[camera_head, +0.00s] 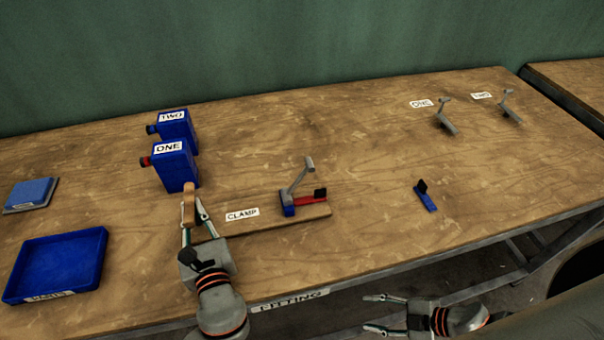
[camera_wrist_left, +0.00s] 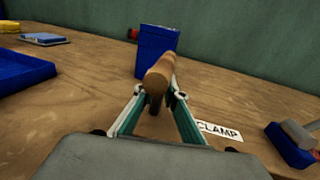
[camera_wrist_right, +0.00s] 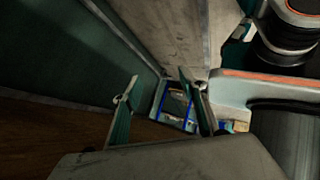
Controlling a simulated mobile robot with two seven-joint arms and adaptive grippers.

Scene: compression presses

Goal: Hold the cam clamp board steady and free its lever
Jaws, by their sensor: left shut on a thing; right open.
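The wooden cam clamp board (camera_head: 270,222) lies on the bench, with a CLAMP label on or beside it. A brown wooden handle (camera_head: 189,203) stands at its left end. My left gripper (camera_head: 192,224) is shut on this handle, which also shows between the fingers in the left wrist view (camera_wrist_left: 158,75). At the board's right end sit a blue block (camera_head: 288,209), a red bar (camera_head: 309,200) with a black piece, and a grey lever (camera_head: 298,178) slanting up. My right gripper (camera_head: 374,313) is open and empty, off the bench's front edge, away from the lever.
Blue boxes ONE (camera_head: 176,171) and TWO (camera_head: 178,128) stand behind the handle. A blue tray (camera_head: 60,262) and a blue pad (camera_head: 31,193) lie at left. A small blue-black piece (camera_head: 427,198) and two grey levers (camera_head: 444,115) (camera_head: 510,106) are at right. Bench between is clear.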

